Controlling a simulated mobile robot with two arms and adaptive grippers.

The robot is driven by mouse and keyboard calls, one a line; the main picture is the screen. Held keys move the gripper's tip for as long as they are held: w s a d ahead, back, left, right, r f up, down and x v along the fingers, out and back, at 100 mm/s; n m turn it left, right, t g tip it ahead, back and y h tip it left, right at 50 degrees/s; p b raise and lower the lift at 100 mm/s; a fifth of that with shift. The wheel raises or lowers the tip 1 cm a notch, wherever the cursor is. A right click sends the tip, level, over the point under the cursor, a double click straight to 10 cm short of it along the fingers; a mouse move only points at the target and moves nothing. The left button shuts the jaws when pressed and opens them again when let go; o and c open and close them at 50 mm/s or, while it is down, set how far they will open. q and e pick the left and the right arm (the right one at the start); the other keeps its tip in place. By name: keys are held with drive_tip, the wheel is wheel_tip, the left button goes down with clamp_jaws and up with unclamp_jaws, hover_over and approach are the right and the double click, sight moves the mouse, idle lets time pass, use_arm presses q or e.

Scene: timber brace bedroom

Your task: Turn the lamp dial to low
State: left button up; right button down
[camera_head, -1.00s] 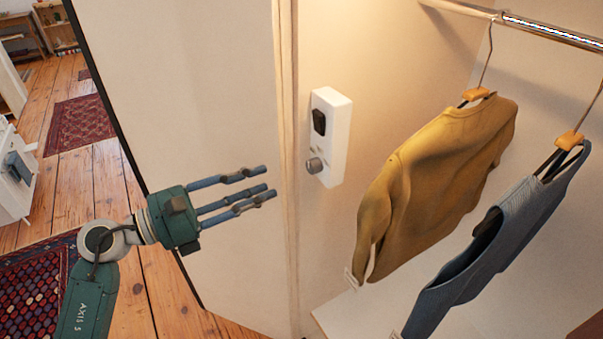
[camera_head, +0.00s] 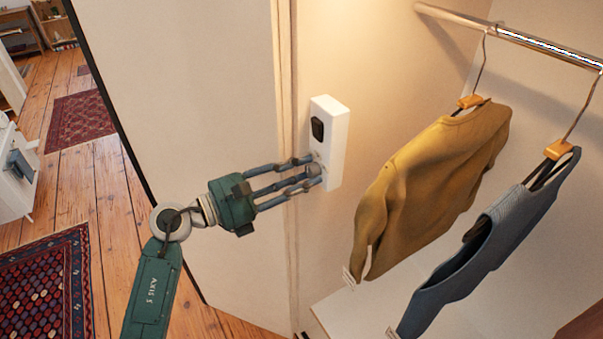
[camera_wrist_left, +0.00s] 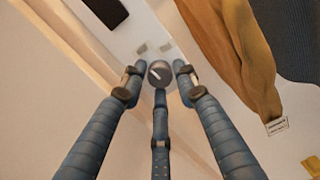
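The white lamp control box (camera_head: 335,131) is fixed to the wardrobe wall and has a black switch (camera_head: 318,129) on its upper part. The round grey dial (camera_wrist_left: 159,73) with a light pointer line shows in the left wrist view, between my fingertips. In the head view the fingers mostly hide the dial. My left gripper (camera_head: 314,168) reaches the lower part of the box with its three fingers spread around the dial. In the left wrist view (camera_wrist_left: 158,80) gaps show between the side fingers and the dial; contact of the lower finger is unclear. My right gripper is not in view.
A mustard sweater (camera_head: 432,185) and a blue knit top (camera_head: 490,255) hang from a metal rail (camera_head: 520,38) to the right of the box. A wardrobe panel edge (camera_head: 287,130) stands just left of the box, under my fingers. A pale shelf (camera_head: 355,310) lies below.

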use_arm(q)
clamp_jaws()
drive_tip(key=shift+n, duration=0.8)
drive_tip(key=shift+o, duration=1.3)
unclamp_jaws()
drive_tip(key=shift+a, duration=0.1)
drive_tip(key=v, duration=1.2)
